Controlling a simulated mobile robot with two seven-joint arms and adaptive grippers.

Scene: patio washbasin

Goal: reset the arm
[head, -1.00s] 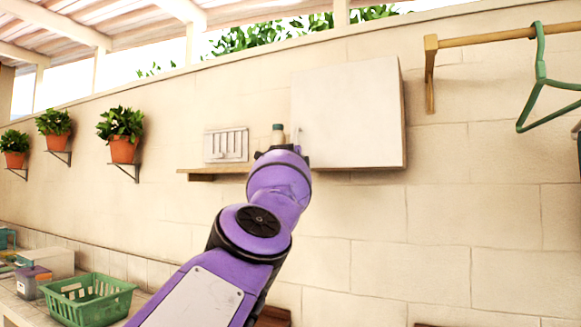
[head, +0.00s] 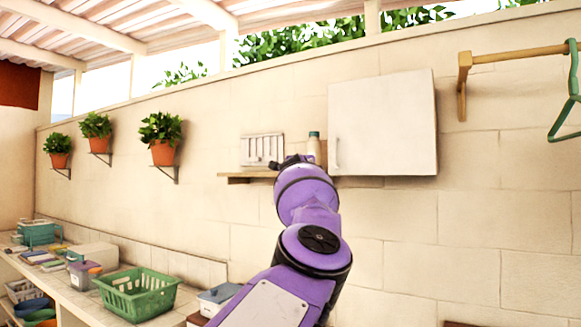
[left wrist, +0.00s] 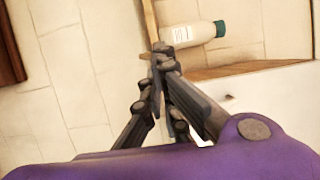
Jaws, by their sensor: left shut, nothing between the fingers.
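My purple left arm reaches up through the middle of the head view. Its dark left gripper (head: 290,162) is small there, in front of the wall shelf (head: 236,179). In the left wrist view the left gripper's (left wrist: 162,52) fingers are together and hold nothing. A white bottle with a green cap (head: 314,147) stands on the shelf, just right of the gripper in the head view. The bottle also shows just beyond the fingertips in the left wrist view (left wrist: 192,35). Whether they touch it cannot be told. My right gripper is not in view.
A white wall cabinet (head: 385,125) hangs right of the bottle, with a slatted white panel (head: 262,150) to the left. A green basket (head: 137,292) and boxes stand on the counter at lower left. A wooden rail (head: 515,55) with a green hanger (head: 568,110) is at right.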

